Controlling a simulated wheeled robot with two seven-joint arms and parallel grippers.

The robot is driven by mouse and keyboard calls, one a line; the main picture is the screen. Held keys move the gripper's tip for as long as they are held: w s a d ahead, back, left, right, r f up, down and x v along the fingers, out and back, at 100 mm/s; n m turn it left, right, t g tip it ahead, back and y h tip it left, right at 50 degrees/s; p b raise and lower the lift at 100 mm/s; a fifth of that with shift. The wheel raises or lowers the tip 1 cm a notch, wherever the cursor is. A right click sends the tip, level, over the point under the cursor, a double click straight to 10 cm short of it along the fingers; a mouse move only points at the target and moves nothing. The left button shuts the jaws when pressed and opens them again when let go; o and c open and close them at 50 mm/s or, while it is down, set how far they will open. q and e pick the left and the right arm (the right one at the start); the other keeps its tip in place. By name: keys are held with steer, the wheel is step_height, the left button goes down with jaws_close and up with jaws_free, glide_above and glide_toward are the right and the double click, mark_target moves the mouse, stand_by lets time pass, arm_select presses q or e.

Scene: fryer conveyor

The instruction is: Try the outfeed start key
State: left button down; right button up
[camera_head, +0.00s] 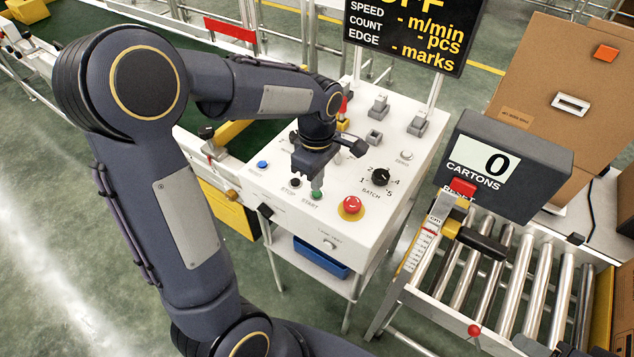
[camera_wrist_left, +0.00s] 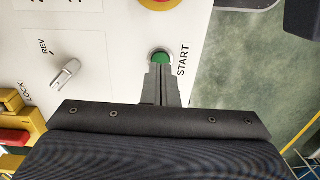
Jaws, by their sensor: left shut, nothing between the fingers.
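The green start key (camera_head: 317,195) sits on the front part of the white control panel (camera_head: 255,180), above the printed word START. It also shows in the left wrist view (camera_wrist_left: 161,57). My left gripper (camera_head: 317,186) points down at the key with its fingers closed and empty. In the left wrist view the fingertips (camera_wrist_left: 161,70) overlap the near edge of the green key. I cannot tell whether they touch it or hover just above. The black stop key (camera_head: 295,183) is just left of the gripper. My right gripper is not in view.
A red emergency button (camera_head: 351,205) and a black batch knob (camera_head: 380,176) are right of the start key. A blue button (camera_head: 262,165) is to the left. A cartons counter (camera_head: 505,160) stands beside a roller conveyor (camera_head: 520,270).

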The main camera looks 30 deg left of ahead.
arm_select(q)
steer(key=shift+f, duration=0.7)
